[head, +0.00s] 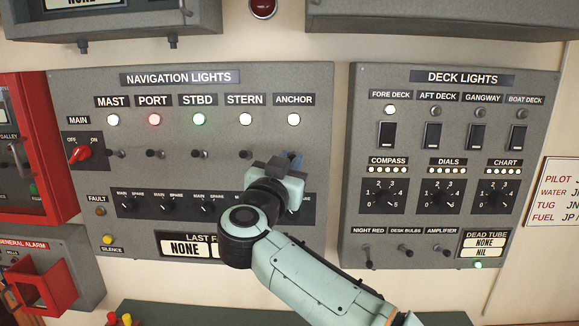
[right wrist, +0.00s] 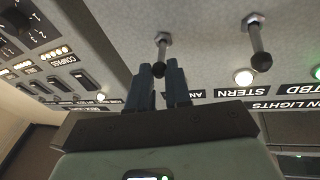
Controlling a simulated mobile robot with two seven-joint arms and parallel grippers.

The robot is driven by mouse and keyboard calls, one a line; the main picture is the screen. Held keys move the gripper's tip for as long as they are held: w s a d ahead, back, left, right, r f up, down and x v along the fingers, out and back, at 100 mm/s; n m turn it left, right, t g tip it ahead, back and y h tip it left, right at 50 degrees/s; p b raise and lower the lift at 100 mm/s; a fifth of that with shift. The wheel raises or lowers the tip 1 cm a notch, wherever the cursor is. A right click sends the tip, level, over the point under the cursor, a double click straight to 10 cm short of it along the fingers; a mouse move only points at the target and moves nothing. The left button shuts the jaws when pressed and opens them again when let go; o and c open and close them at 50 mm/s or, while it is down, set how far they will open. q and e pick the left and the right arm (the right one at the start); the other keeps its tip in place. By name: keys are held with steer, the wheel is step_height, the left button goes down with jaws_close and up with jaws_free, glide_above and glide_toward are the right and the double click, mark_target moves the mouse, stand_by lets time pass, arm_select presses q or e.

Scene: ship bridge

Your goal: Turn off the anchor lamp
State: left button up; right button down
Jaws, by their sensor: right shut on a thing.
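The anchor lamp (head: 293,119) glows white under the ANCHOR label (head: 294,100) on the grey navigation lights panel (head: 325,90). My right gripper (head: 290,160) is just below this lamp and covers its toggle switch in the head view. In the right wrist view, the anchor toggle (right wrist: 162,44) is a metal lever with a dark ball tip. My right gripper's dark fingers (right wrist: 170,78) are shut on that tip. The anchor lamp is hidden in this view. My left gripper is in neither view.
The stern toggle (head: 246,154) and lit stern lamp (head: 246,119) are close by on the left. The mast, port and starboard lamps are lit too. The deck lights panel (head: 455,110) is to the right. Rotary knobs (head: 208,205) sit below the toggles.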

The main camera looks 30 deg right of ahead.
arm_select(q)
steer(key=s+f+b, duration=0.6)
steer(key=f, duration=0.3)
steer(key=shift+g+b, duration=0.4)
arm_select(e)
steer(key=shift+w+d+f+m+t+h, duration=0.15)
steer(key=shift+f+m+t+h, duration=0.55)
steer(key=shift+f+h, duration=0.5)
steer(key=shift+w+f+m+t+h, duration=0.15)
steer(key=shift+f+m+t+h, duration=0.55)
steer(key=shift+h, duration=0.9)
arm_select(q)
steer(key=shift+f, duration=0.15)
arm_select(e)
steer(key=shift+f, duration=0.1)
steer(key=c, duration=1.1)
jaws_free()
steer(key=shift+o, duration=0.2)
arm_select(q)
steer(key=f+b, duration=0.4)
steer(key=b, duration=0.1)
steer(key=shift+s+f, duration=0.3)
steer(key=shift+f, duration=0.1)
arm_select(e)
steer(key=v, duration=1.3)
